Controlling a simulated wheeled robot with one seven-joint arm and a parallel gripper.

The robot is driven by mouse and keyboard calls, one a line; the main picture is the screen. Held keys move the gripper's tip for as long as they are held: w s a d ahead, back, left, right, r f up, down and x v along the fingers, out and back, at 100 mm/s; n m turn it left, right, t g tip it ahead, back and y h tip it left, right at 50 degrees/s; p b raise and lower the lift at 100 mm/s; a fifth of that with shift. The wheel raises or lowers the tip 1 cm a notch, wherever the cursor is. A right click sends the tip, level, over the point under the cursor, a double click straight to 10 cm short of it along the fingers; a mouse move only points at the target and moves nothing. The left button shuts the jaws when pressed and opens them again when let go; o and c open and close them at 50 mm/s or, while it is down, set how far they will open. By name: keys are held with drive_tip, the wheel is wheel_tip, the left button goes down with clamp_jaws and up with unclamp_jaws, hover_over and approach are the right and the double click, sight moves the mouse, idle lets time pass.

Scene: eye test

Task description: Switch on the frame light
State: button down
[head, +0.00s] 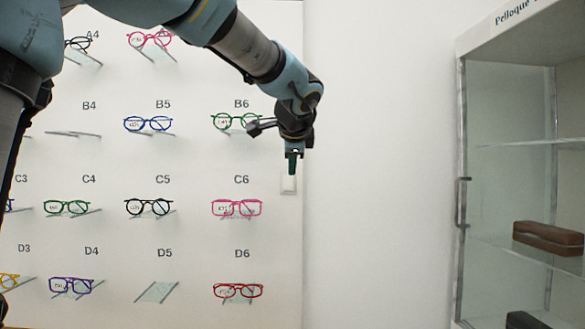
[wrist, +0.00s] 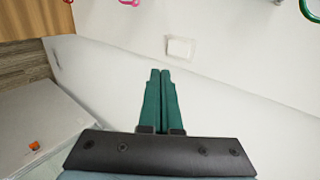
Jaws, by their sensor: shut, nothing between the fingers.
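A small white switch plate (head: 288,184) is on the right edge of the white display board, just right of label C6. It also shows in the wrist view as a pale rectangle (wrist: 180,48) beyond my fingertips. My gripper (head: 292,172) is shut and empty, pointing down, and in the head view its tip overlaps the top of the switch. In the wrist view the green fingers (wrist: 160,72) lie together, with a visible gap in the picture between them and the switch. I cannot tell the switch's on or off position.
Glasses frames on small shelves fill the board, such as the green pair (head: 236,121) and the pink pair (head: 237,208). A glass cabinet (head: 462,200) with a brown case (head: 548,238) stands at the right. The white wall between them is clear.

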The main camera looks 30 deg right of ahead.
sight(290, 183)
drive_tip(key=p+x, duration=0.1)
drive_tip(key=x, duration=0.2)
drive_tip(key=r+p+x, duration=0.1)
drive_tip(key=x, duration=0.3)
drive_tip(key=w+p+x, duration=0.1)
drive_tip(key=p+x, duration=0.1)
drive_tip(key=x, duration=0.2)
drive_tip(key=shift+w+d+r, duration=0.15)
drive_tip(key=shift+d, duration=0.1)
drive_tip(key=f+b, duration=0.1)
drive_tip(key=b, duration=0.1)
drive_tip(key=shift+w+d+b, duration=0.1)
drive_tip(key=shift+w+b, duration=0.05)
drive_tip(key=shift+b, duration=0.2)
drive_tip(key=shift+r+p, duration=0.3)
drive_tip(key=shift+r, duration=0.1)
drive_tip(key=shift+r+p, duration=0.65)
drive_tip(key=shift+r, duration=0.25)
